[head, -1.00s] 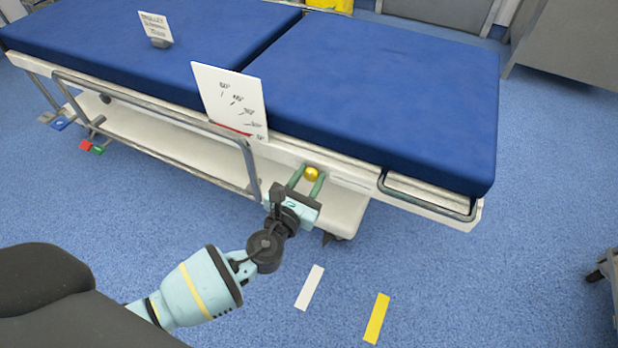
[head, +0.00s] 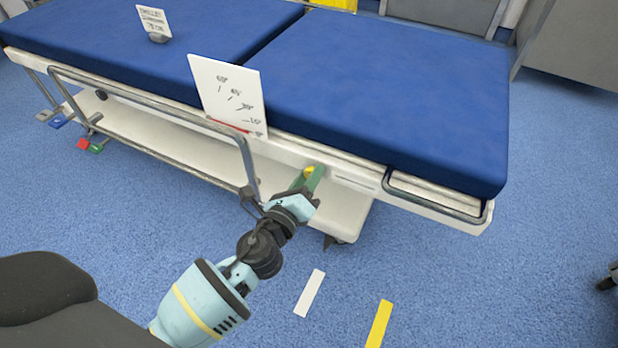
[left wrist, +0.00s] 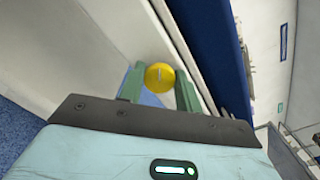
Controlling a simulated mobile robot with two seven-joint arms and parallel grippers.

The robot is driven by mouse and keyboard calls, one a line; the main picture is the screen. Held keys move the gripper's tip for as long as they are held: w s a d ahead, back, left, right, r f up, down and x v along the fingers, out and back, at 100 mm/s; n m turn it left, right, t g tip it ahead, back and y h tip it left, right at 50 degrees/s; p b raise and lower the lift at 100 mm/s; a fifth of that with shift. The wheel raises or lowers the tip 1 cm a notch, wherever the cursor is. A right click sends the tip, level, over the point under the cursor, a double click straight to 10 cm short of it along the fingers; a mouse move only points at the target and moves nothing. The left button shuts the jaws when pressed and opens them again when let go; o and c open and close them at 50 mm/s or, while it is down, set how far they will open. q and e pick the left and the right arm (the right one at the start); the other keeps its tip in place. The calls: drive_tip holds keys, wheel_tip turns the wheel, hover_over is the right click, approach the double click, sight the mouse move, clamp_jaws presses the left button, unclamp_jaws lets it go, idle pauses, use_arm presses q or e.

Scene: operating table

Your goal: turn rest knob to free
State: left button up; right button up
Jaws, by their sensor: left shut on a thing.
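The rest knob (head: 308,170) is a small yellow round knob on the side rail of the blue-topped operating table. My left gripper (head: 308,179) reaches it from the front, with its green fingers shut on the knob. In the left wrist view the yellow knob (left wrist: 159,77) sits between the two green fingers (left wrist: 160,90), and a pale line shows on its face. The fingers and wrist are rolled in the head view, and they partly hide the knob there. My right gripper is not in view.
A white angle card (head: 228,92) with degree marks stands on the table's side. The blue mattress (head: 390,100) lies above the knob. Metal rails (head: 430,203) flank it. A white strip (head: 309,293) and a yellow strip (head: 379,323) mark the open blue floor.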

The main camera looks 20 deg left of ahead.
use_arm(q)
drive_tip(key=n, duration=0.6)
drive_tip(key=shift+f, duration=0.1)
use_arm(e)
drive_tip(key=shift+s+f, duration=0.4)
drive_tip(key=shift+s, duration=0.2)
use_arm(q)
drive_tip(key=shift+n, duration=0.3)
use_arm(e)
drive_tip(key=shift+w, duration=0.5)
use_arm(q)
drive_tip(key=o, duration=1)
drive_tip(key=shift+c, duration=0.2)
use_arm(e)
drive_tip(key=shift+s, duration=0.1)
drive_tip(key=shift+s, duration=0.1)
